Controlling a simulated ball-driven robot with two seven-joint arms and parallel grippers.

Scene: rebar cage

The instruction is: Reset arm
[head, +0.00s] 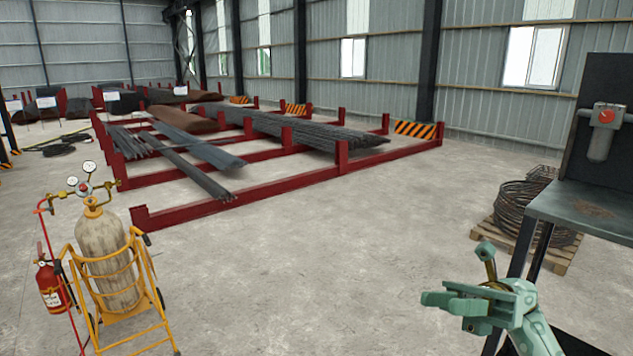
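My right gripper (455,299) is the pale green one at the lower right, coming up from the bottom edge. It hangs in front of the metal stand's legs, with concrete floor behind it. One part of it points left and another sticks up; nothing is seen held in it. From this angle I cannot tell whether its fingers are apart or together. My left gripper is not in view.
A metal stand (585,212) with a red button is close on the right, beside coiled wire (510,212) on a pallet. A gas cylinder (103,250) on a yellow cart and a red extinguisher (50,285) stand left. Red racks (270,192) hold rebar behind. The middle floor is clear.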

